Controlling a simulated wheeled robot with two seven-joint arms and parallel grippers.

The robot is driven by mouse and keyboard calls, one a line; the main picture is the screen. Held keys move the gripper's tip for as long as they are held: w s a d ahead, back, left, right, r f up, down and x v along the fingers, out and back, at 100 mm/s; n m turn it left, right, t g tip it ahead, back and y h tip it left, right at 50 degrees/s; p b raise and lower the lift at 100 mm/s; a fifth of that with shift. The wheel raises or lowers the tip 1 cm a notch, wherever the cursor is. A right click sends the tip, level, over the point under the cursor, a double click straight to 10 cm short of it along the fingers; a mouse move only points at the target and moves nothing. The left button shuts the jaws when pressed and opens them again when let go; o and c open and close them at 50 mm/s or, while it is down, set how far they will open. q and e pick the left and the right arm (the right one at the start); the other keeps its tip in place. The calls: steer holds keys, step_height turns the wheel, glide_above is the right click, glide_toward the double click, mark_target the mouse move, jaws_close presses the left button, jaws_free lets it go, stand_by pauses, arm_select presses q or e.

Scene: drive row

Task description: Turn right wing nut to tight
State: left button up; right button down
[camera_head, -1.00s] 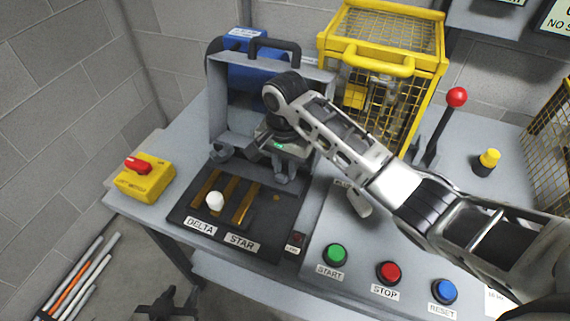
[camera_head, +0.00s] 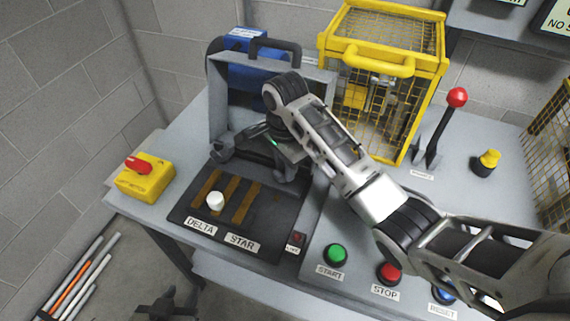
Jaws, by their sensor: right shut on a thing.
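The right wing nut (camera_head: 284,171) is dark grey and sits at the lower right of the grey frame (camera_head: 222,105) around the blue motor (camera_head: 247,82). My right gripper (camera_head: 280,158) is over it from above and shut on it; the fingers and wrist hide most of the nut. The left wing nut (camera_head: 221,152) sits at the frame's lower left, free of any gripper. A dark shape at the bottom left edge looks like my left gripper (camera_head: 166,302), low and apart from the bench, fingers spread, with nothing visible between them.
Below the nuts lies a black panel (camera_head: 255,237) with brass strips and a white knob (camera_head: 216,200). A yellow switch box (camera_head: 146,178) stands left. A yellow cage (camera_head: 385,60), a red-knobbed lever (camera_head: 456,97) and a green button (camera_head: 337,254) are near my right arm.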

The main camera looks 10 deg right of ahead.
steer(key=shift+w+d+r, duration=0.1)
steer(key=shift+d, duration=0.05)
steer(key=c, duration=1.2)
jaws_free()
steer(key=shift+c, duration=0.2)
step_height(320, 180, up, 16)
